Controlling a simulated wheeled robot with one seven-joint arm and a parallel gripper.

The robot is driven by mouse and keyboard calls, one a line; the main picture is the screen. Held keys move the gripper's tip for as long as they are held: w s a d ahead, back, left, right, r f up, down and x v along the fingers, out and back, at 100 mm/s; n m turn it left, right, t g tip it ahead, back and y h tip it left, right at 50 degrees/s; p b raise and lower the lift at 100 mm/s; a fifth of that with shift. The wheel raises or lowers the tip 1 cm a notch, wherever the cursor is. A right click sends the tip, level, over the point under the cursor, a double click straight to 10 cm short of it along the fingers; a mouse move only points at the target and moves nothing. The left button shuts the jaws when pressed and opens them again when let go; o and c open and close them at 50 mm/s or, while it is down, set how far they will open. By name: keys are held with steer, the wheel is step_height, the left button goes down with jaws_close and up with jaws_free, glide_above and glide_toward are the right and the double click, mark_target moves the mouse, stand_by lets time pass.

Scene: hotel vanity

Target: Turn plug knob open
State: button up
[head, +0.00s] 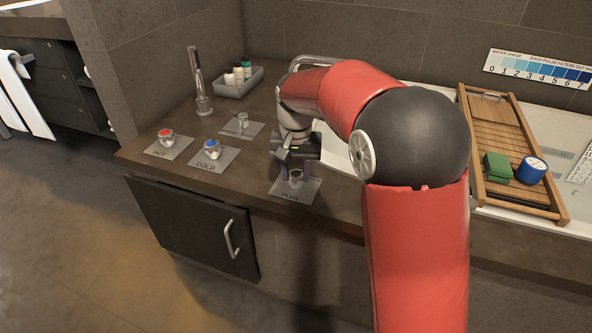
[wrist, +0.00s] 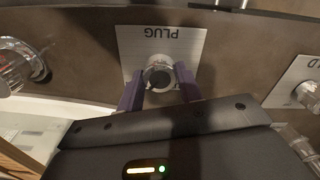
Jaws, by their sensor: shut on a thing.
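The plug knob (wrist: 159,74) is a small round metal knob on a grey plate (wrist: 189,46) marked PLUG. In the wrist view my gripper (wrist: 160,88) has one purple finger on each side of the knob and is shut on it. In the head view my gripper (head: 296,174) points down over the PLUG plate (head: 309,193) at the front of the counter. The knob is mostly hidden there between the fingers.
The HOT knob (head: 166,136) and COLD knob (head: 212,149) stand to the left. A faucet (head: 200,85) and a tray of bottles (head: 238,82) are behind. A tub with a wooden caddy (head: 503,135) lies right. A cabinet door (head: 190,225) is below.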

mark_target(296, 174)
steer(key=o, duration=1)
steer(key=shift+r, duration=0.1)
step_height(296, 174, up, 8)
steer(key=shift+f+p, duration=0.2)
steer(key=shift+p, duration=0.2)
steer(key=s+d+r+t, duration=0.2)
steer(key=s+d+r, duration=0.2)
steer(key=s+d, duration=0.25)
steer(key=s+d+f+t, duration=0.1)
steer(key=s+d, duration=0.2)
steer(key=s, duration=0.3)
steer(key=s+d+f+t, duration=0.1)
steer(key=s+d, duration=0.2)
steer(key=s, duration=0.4)
steer(key=s+d+f+n+t, duration=0.1)
steer(key=s+d, duration=0.2)
steer(key=s, duration=0.4)
steer(key=shift+f+t, duration=0.25)
steer(key=shift+t, duration=0.05)
